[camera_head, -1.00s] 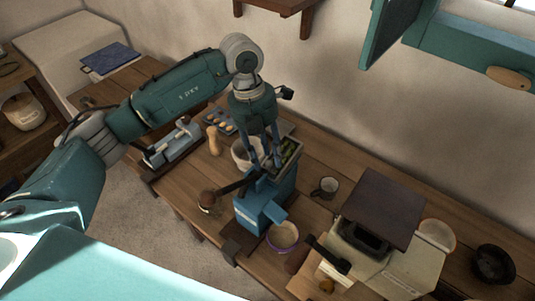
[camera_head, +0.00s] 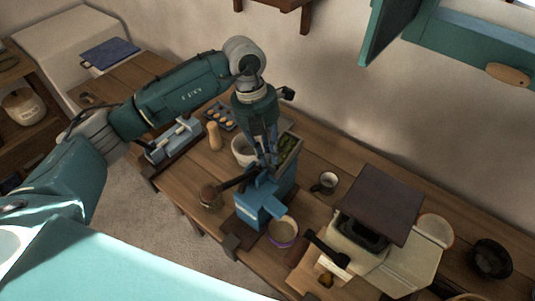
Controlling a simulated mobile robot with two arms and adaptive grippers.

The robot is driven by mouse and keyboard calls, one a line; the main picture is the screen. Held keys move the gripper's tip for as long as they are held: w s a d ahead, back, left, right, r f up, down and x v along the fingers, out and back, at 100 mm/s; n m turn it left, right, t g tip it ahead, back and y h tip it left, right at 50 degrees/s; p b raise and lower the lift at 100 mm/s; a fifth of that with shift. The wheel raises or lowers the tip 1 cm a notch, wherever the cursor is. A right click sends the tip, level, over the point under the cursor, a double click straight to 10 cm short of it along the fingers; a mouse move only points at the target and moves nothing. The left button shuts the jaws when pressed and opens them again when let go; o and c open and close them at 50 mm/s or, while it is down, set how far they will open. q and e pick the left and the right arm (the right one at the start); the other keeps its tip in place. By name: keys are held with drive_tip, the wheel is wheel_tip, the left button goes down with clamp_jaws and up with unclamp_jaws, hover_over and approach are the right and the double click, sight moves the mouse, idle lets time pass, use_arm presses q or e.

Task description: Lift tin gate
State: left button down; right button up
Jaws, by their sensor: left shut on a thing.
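A blue tin machine (camera_head: 258,205) with a long dark handle stands on the wooden table. A hopper or tray with green things (camera_head: 288,148) shows at its top. My left gripper (camera_head: 268,163) points down at the top of this machine, beside the hopper. Its fingers are close together, shut on a small part there, which looks like the tin gate. The gate itself is mostly hidden by the fingers, so I cannot tell how high it stands. My right gripper is not in view.
A white bowl (camera_head: 243,152) stands behind the machine, and a purple-rimmed bowl (camera_head: 283,232) stands in front. A small mug (camera_head: 327,182) and a cream machine with a dark top (camera_head: 382,203) are to the right. A teal cabinet door (camera_head: 395,30) hangs at upper right.

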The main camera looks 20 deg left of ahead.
use_arm(q)
drive_tip(key=shift+r, duration=0.8)
drive_tip(key=c, duration=1.7)
unclamp_jaws()
drive_tip(key=shift+o, duration=0.2)
wheel_tip(320, 180, up, 12)
drive_tip(key=a, duration=0.2)
drive_tip(key=shift+a, duration=0.15)
drive_tip(key=shift+f, duration=0.2)
